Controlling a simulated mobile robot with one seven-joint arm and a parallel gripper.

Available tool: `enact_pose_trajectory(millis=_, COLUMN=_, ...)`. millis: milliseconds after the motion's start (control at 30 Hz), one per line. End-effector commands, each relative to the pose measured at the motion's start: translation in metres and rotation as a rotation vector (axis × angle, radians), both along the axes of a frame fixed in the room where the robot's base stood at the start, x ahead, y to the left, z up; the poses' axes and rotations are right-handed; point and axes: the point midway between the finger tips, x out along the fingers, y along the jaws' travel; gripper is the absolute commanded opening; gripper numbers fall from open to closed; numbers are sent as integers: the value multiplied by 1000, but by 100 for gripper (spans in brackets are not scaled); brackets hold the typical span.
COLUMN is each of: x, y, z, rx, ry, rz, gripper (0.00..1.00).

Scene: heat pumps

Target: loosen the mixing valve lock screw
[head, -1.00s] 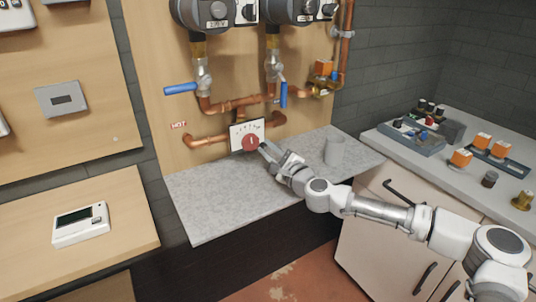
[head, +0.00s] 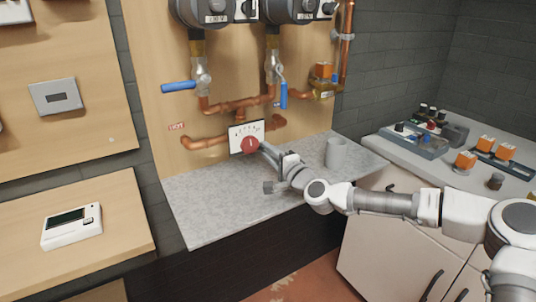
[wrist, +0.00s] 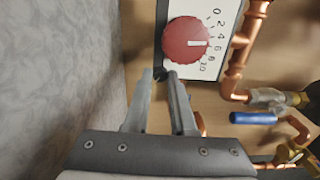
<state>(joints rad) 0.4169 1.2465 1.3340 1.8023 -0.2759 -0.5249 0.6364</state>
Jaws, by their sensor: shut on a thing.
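The mixing valve's round red knob (head: 250,144) sits on a white scale plate (head: 236,134) below the copper pipes. In the head view my gripper (head: 262,147) reaches the plate just right of the knob; the screw cannot be made out there.
Copper pipes and blue lever handles (head: 180,86) are above. A side bench (head: 376,146) at right holds trays and small parts.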

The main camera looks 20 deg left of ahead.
Motion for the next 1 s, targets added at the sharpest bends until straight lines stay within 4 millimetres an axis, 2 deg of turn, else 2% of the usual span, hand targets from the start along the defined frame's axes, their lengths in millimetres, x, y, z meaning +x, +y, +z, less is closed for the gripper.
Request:
enact_pose_trajectory(millis=467, x=0, y=0, z=-1, rx=-11, ry=-11, rz=-1, gripper=0)
enact_pose_trajectory(millis=500, x=0, y=0, z=-1, rx=-11, ry=-11, rz=-1, gripper=27)
enact_pose_trajectory(millis=633, x=0, y=0, z=0, rx=-10, ry=-10, rz=-1, gripper=50)
enact_pose_trajectory(millis=667, x=0, y=0, z=0, rx=-10, ry=-10, rz=0, gripper=53)
enact_pose_trajectory(millis=1000, x=-2, y=-2, z=0, rx=-10, ry=-10, rz=0, gripper=53)
